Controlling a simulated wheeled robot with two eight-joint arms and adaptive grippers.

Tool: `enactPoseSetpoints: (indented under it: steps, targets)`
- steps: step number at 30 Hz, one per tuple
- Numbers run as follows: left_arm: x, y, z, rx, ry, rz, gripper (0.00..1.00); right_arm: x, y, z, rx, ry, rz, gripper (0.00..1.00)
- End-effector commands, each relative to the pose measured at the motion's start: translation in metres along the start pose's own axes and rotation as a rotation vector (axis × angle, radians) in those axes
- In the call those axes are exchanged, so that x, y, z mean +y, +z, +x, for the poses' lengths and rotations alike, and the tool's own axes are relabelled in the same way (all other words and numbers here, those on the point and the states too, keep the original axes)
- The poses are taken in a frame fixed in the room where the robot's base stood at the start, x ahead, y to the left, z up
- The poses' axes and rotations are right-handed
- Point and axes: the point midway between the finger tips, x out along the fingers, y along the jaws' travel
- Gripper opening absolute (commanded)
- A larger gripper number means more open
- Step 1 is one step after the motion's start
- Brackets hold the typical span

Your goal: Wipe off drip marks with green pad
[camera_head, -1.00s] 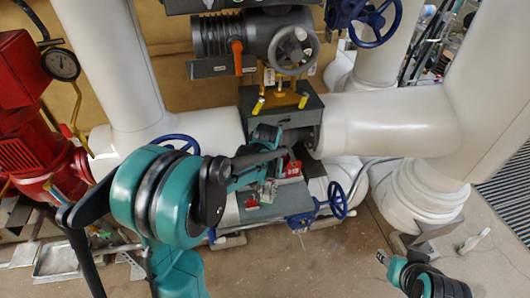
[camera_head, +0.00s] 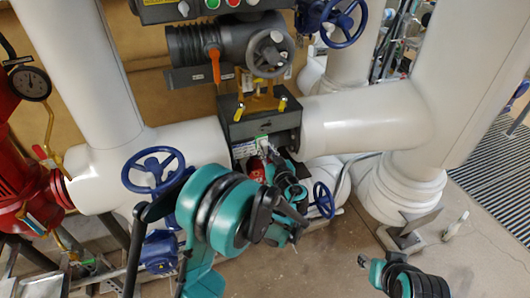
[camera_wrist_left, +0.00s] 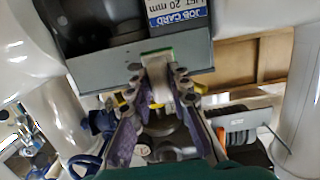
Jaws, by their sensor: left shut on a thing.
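My left gripper (camera_head: 265,152) is in front of the dark grey box (camera_head: 240,128) under the valve. In the left wrist view my left gripper (camera_wrist_left: 160,78) is shut on a small pale block with a green face, the green pad (camera_wrist_left: 157,54). The pad's green side lies at the grey edge of the box (camera_wrist_left: 200,51); I cannot tell whether it touches. The pad also shows small in the head view (camera_head: 262,139). I cannot make out any drip marks. My right gripper (camera_head: 364,263) is low at the right, away from the box; its jaws are too small to judge.
White pipes (camera_head: 362,118) run on both sides. Blue handwheels (camera_head: 153,170) (camera_head: 323,199) stand left and right of my left arm. Red equipment (camera_head: 30,190) is at far left.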

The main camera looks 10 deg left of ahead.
Motion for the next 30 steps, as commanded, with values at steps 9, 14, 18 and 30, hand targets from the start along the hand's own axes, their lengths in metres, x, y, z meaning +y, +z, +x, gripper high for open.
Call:
enactPoseSetpoints:
  steps: [9, 14, 18, 30]
  targets:
    - [-0.001, -0.004, 0.023, 0.000, -0.003, 0.001, 0.00, 0.000, -0.003, -0.004, 0.000, 0.000, 0.000, 0.40]
    - [-0.001, -0.006, 0.041, -0.001, -0.003, 0.001, 0.00, 0.000, -0.004, -0.006, 0.000, 0.000, 0.000, 0.40]
    - [-0.001, -0.007, 0.053, -0.001, -0.003, 0.000, 0.00, 0.000, -0.005, -0.007, 0.000, 0.000, 0.000, 0.40]
    - [-0.001, -0.007, 0.058, -0.002, -0.002, 0.001, 0.00, 0.000, -0.005, -0.007, 0.000, 0.000, 0.000, 0.40]
